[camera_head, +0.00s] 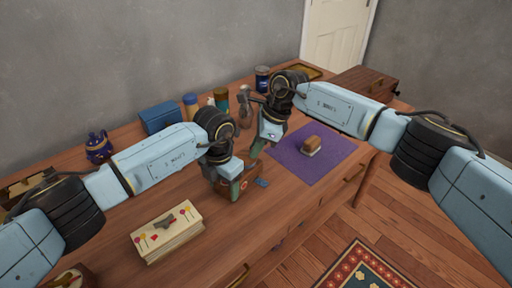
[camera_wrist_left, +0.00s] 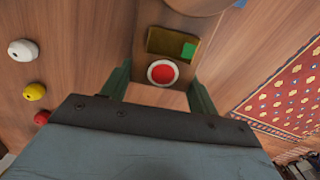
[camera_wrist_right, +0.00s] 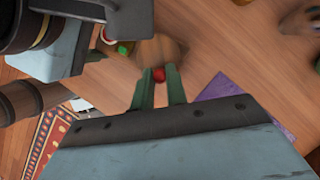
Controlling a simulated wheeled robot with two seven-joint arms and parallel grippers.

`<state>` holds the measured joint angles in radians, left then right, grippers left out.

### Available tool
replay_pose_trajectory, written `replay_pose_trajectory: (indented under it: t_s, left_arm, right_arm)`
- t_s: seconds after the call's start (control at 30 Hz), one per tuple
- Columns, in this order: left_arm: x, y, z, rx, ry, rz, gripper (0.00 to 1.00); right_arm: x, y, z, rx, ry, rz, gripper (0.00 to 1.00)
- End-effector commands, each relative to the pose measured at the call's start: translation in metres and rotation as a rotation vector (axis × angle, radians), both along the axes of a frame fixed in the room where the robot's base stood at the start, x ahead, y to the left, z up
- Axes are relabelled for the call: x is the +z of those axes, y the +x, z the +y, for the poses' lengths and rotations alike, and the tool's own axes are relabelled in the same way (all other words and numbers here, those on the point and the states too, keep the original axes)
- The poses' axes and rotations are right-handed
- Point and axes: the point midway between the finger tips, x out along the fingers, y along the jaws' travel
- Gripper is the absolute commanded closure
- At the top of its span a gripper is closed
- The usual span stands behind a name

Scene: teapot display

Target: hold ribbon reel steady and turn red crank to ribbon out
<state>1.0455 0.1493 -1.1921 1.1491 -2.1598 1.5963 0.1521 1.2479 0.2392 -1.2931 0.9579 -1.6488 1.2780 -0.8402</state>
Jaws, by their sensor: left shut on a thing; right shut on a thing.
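The ribbon reel (camera_head: 252,182) is a brown wooden unit on the table, mostly hidden behind my grippers in the head view. In the left wrist view its wooden base (camera_wrist_left: 182,27) carries a red button in a white ring and a dark plate with a green square. My left gripper (camera_wrist_left: 158,86) is shut on this base, one finger on each side; it also shows in the head view (camera_head: 236,190). My right gripper (camera_wrist_right: 159,78) is shut on the red crank knob (camera_wrist_right: 158,75), beside the round wooden part of the reel. The knob is hidden in the head view.
A purple mat (camera_head: 336,142) with a brown block (camera_head: 312,144) lies to the right. A blue box (camera_head: 160,117), several jars and a dark blue pot (camera_head: 98,147) stand behind. Both arms are close together.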

Motion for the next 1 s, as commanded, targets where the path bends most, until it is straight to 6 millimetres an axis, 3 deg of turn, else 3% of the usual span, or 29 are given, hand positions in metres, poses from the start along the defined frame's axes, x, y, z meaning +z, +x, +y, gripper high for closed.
replay_pose_trajectory:
  t_s: [0.5, 1.0]
  left_arm:
    - [0.0002, -0.0002, -0.0001, -0.002, 0.001, 0.001, 0.74]
    - [0.0002, -0.0005, -0.0004, -0.002, 0.0, 0.001, 0.74]
  right_arm:
    - [0.0, 0.0106, 0.001, 0.341, -0.002, -0.002, 1.0]
    - [0.0001, 0.012, 0.0004, 0.443, -0.001, -0.004, 1.0]
